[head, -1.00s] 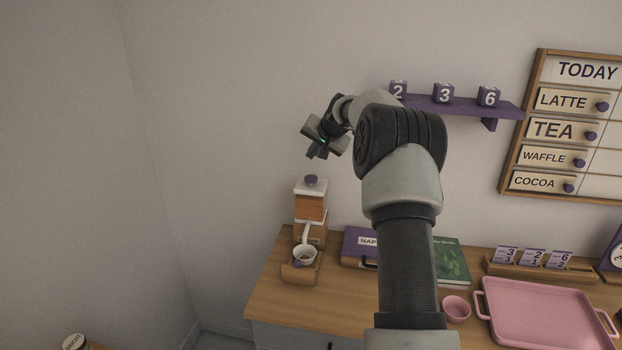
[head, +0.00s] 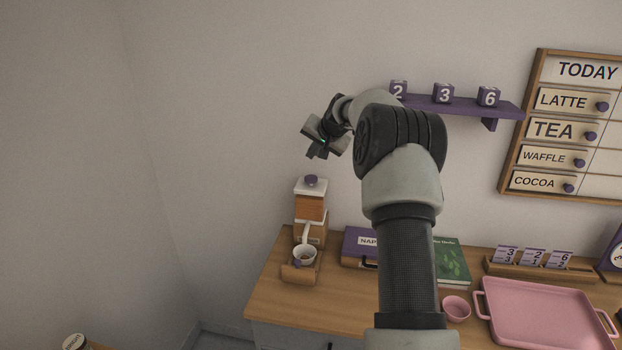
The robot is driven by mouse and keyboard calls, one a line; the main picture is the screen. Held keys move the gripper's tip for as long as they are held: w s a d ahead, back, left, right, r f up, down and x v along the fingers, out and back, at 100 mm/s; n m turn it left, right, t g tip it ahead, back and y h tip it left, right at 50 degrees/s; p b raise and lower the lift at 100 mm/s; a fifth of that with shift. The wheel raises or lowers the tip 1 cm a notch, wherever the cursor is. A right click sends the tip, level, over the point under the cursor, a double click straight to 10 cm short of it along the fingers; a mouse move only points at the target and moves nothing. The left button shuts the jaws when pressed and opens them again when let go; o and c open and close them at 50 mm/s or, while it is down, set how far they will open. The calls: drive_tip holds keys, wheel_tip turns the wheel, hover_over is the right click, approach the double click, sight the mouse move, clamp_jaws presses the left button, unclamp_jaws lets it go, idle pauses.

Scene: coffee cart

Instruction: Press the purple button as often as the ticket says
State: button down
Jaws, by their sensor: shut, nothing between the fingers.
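A grinder-like dispenser (head: 310,207) with a white top and an orange-brown body stands at the counter's left end. A round purple button (head: 311,180) sits on its top. My gripper (head: 317,153) is shut and empty, pointing down. In the picture it is just above the button, with a gap between them; the depth offset is hard to judge.
A small white cup (head: 304,254) sits at the dispenser's front. A purple box (head: 358,242), a green book (head: 452,262), a pink bowl (head: 456,308) and a pink tray (head: 545,312) are on the counter. A purple shelf (head: 462,108) holds number blocks. A menu board (head: 530,82) hangs right.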

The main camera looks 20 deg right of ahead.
sight(313, 179)
idle(0.7)
wheel_tip(313, 179, up, 4)
drive_tip(key=shift+f+p, duration=0.1)
drive_tip(key=shift+p, duration=0.9)
drive_tip(key=shift+f+b, duration=2.6)
drive_tip(key=shift+f, duration=1.75)
drive_tip(key=shift+f+b, duration=0.45)
